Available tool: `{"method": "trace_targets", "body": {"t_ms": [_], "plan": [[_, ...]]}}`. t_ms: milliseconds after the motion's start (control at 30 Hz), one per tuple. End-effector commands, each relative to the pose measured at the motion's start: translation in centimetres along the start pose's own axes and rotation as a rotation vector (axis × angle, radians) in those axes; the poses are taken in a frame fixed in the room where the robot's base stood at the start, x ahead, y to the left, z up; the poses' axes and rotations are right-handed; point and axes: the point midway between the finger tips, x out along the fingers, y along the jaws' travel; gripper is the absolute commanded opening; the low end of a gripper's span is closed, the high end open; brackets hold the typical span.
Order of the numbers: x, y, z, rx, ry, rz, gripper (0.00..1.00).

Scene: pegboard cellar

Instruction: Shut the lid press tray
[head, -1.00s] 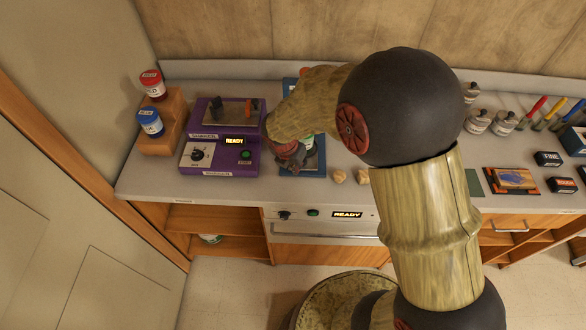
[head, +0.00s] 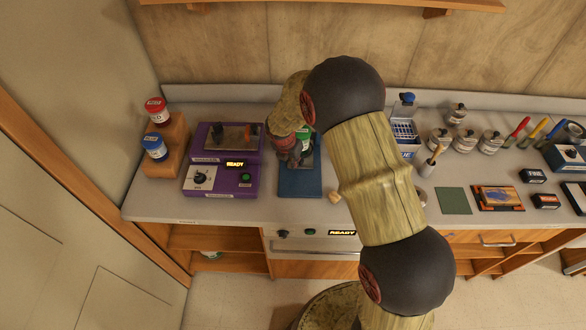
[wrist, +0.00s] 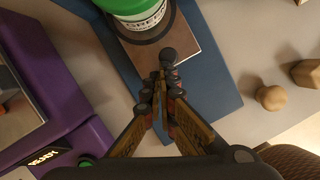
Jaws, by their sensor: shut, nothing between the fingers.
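The lid press has a blue base (head: 300,185) on the counter, right of the purple device. In the wrist view the base (wrist: 222,98) carries a brown, metal-edged tray plate (wrist: 190,50). A can with a green band (wrist: 140,8) stands upright on the plate; it also shows in the head view (head: 304,138). A dark round knob (wrist: 168,54) is at the plate's near edge. My gripper (wrist: 163,80) is shut and empty, its fingertips at or very near the knob; contact is unclear. In the head view my gripper (head: 291,160) and arm hide much of the press.
The purple device (head: 221,165) stands close on the left, with red and blue jars beyond it. Small wooden knobs (wrist: 270,97) lie to the right. Bottles, a green mat (head: 453,200) and boxes fill the right counter. A shelf (head: 330,3) hangs above.

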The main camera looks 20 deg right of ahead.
Motion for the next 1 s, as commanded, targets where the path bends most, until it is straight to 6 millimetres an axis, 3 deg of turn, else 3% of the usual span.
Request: {"method": "trace_targets", "body": {"t_ms": [200, 400, 1000], "plan": [[0.7, 1.3, 2.5, 0.000, 0.001, -0.001, 0.00], [1.2, 1.8, 3.4, 0.000, 0.001, -0.002, 0.00], [0.9, 2.2, 2.9, -0.002, 0.002, -0.002, 0.00]]}}
